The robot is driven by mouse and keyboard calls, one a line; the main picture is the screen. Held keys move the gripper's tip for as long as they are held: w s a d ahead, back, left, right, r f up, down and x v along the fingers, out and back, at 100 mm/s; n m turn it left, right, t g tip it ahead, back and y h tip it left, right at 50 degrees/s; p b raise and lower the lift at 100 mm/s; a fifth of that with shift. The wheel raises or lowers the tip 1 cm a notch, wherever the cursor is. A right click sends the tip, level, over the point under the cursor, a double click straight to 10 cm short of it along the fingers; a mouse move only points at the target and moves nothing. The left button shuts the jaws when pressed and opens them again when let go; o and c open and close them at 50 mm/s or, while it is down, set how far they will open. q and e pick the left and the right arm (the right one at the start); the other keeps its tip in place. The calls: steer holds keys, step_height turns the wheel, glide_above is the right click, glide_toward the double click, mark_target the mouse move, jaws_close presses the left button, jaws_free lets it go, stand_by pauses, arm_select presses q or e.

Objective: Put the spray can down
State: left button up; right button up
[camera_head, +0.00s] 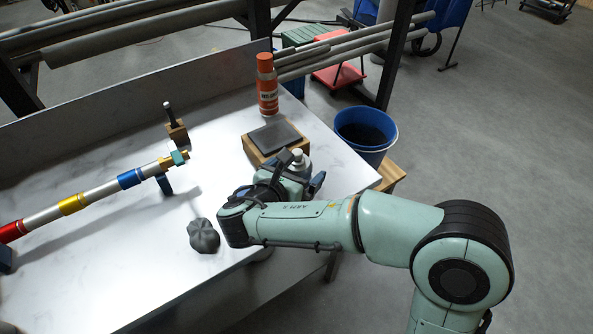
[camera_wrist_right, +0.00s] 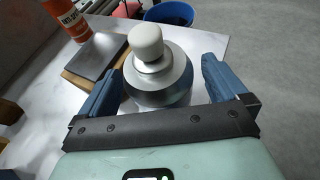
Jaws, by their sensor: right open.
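An orange spray can (camera_head: 267,86) with a white-lettered label stands upright at the back edge of the white table, well beyond my right gripper (camera_head: 294,184). Its lower part also shows in the right wrist view (camera_wrist_right: 73,20). My right gripper is open, with its blue fingers on either side of a silver and dark canister (camera_wrist_right: 160,76) with a white rounded top. The canister also shows partly in the head view (camera_head: 300,161), where my gripper hides its lower part. My left gripper is not in view.
A wooden block with a grey plate (camera_head: 273,136) lies just behind the canister. A dark grey crumpled lump (camera_head: 203,236) lies left of my right wrist. A banded tube (camera_head: 100,193) on supports crosses the left. A blue bin (camera_head: 365,131) stands beyond the table's right edge.

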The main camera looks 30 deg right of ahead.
steer(key=p+v, duration=0.1)
steer(key=v, duration=1.1)
steer(key=shift+s, duration=0.1)
steer(key=shift+c, duration=0.3)
